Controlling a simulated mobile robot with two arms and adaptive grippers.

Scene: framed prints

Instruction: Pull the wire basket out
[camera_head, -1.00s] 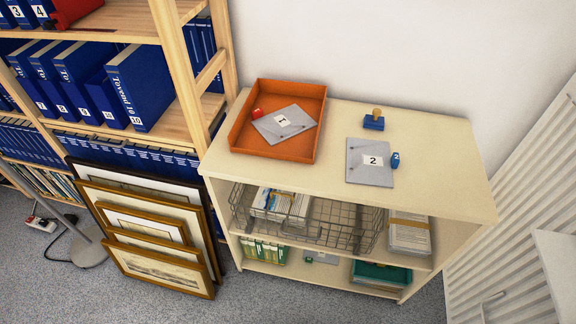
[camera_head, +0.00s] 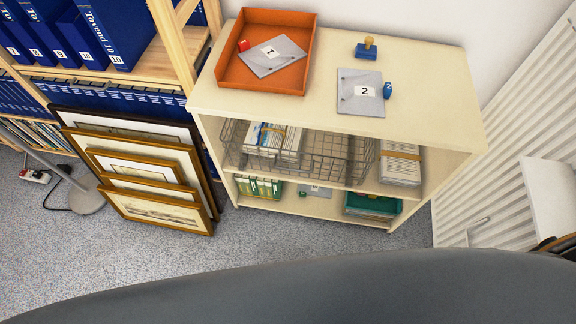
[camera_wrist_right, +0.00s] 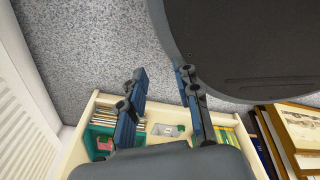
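The wire basket (camera_head: 325,152) sits on the middle shelf of the cream shelf unit (camera_head: 420,112), under its top board. A banded stack of papers (camera_head: 272,142) lies in its left part; its right part looks empty. My right gripper (camera_wrist_right: 160,88) is open and empty in the right wrist view, its two fingers apart in front of the unit's lower part. The basket cannot be made out in that view. My left gripper is not in view.
On the unit's top are an orange tray (camera_head: 302,52), a grey folder (camera_head: 360,105) and a stamp (camera_head: 366,48). A banded paper stack (camera_head: 400,165) is right of the basket. Framed prints (camera_head: 150,170) lean at the left; a white radiator (camera_head: 500,150) stands right. Floor in front is clear.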

